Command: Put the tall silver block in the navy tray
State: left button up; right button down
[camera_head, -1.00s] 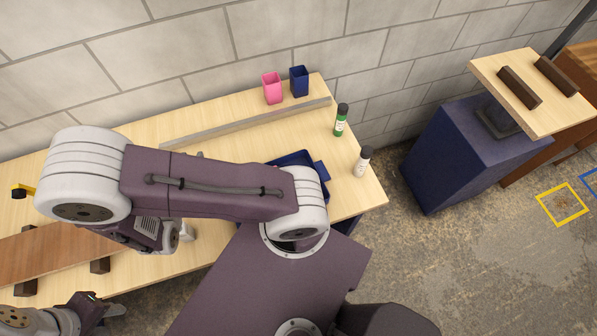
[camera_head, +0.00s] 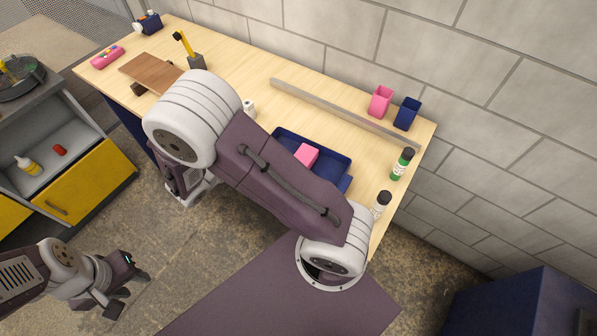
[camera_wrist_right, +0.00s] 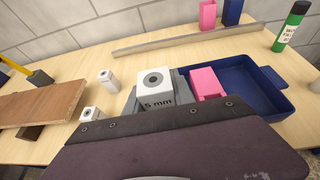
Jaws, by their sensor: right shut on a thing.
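The navy tray (camera_head: 343,163) lies on the wooden table with a pink block (camera_head: 306,155) in it; both show in the right wrist view, tray (camera_wrist_right: 275,100) and pink block (camera_wrist_right: 207,83). My right gripper (camera_wrist_right: 157,100) is shut on a pale silver block (camera_wrist_right: 154,80) with a round dark hole on top and "5 mm" on its side. The block is just left of the tray in that view; its lower part is hidden. In the head view my right arm hides this gripper and block. My left gripper (camera_head: 129,290) is open and empty, off the table at lower left.
Two smaller pale blocks (camera_wrist_right: 107,80) (camera_wrist_right: 90,115) stand left of the held block. A grey bar (camera_head: 340,112) lies behind the tray. Pink (camera_head: 381,101) and navy (camera_head: 407,114) cups, a green bottle (camera_head: 401,164) and a white bottle (camera_head: 381,204) stand right. A brown board (camera_head: 150,72) lies left.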

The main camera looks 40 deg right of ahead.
send_over(292, 136)
jog(key=s+a, duration=0.1)
jog(key=a, duration=0.2)
notch_tip(292, 136, down, 7)
jog(key=shift+r, duration=0.2)
jog(key=shift+w+d+f, duration=0.15)
jog(key=shift+w+d, duration=0.05)
jog(key=f, duration=0.3)
jog(key=shift+s+a+f, duration=0.1)
jog(key=shift+s+f, duration=0.1)
jog(key=shift+f, duration=0.1)
jog(key=shift+w+f, duration=0.15)
jog(key=shift+f, duration=0.15)
jog(key=c, duration=1.1)
grip_release()
jog(key=shift+o, duration=0.2)
